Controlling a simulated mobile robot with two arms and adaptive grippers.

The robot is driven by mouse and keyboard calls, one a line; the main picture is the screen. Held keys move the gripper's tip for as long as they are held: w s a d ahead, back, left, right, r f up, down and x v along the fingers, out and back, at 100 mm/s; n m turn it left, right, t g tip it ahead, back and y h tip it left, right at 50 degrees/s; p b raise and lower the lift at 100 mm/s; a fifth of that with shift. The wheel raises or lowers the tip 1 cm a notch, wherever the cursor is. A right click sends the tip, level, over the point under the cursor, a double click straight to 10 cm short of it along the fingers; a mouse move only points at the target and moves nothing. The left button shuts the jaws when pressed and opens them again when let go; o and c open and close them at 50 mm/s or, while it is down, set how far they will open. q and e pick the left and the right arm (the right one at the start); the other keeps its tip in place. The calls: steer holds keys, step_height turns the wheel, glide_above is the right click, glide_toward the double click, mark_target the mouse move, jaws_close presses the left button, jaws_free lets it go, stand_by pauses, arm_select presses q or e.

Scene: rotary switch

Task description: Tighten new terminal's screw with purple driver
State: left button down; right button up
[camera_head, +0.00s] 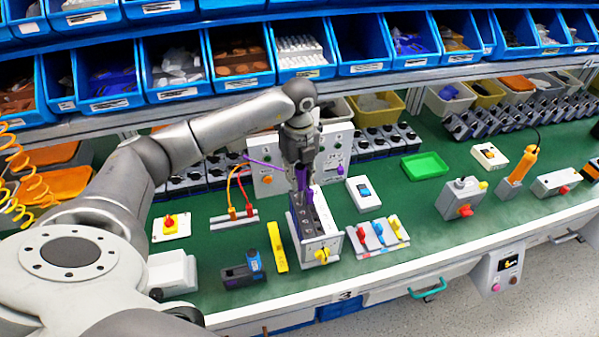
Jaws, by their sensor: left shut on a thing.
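My left gripper (303,165) reaches in from the left and points down over a grey switch unit with a yellow knob (322,254). It is shut on the purple driver (308,192), which shows below the fingers over the unit's top. The driver's tip and its contact with any screw are too small to tell. A thin purple piece (262,163) also shows left of the gripper; I cannot tell what it belongs to. The new terminal and its screw cannot be told apart in the unit. My right gripper is not in view.
A yellow bar (277,247) and a dark tool with a blue top (243,271) lie left of the unit. Coloured-lever parts (377,237) stand close on its right. A panel (262,180) stands behind. Green mat (415,205) is bare around the right middle.

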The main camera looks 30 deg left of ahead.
arm_select(q)
steer(key=shift+f+b, duration=0.35)
steer(key=shift+f, duration=0.05)
stand_by(0.6)
steer(key=m+b, duration=0.1)
steer(key=m, duration=0.2)
steer(key=shift+f+m, duration=0.1)
steer(key=shift+m, duration=0.2)
steer(key=m+b, duration=0.1)
steer(key=m, duration=0.1)
steer(key=shift+w+d+m, duration=0.1)
steer(key=shift+m, duration=0.2)
steer(key=shift+m+b, duration=0.35)
steer(key=shift+m, duration=0.55)
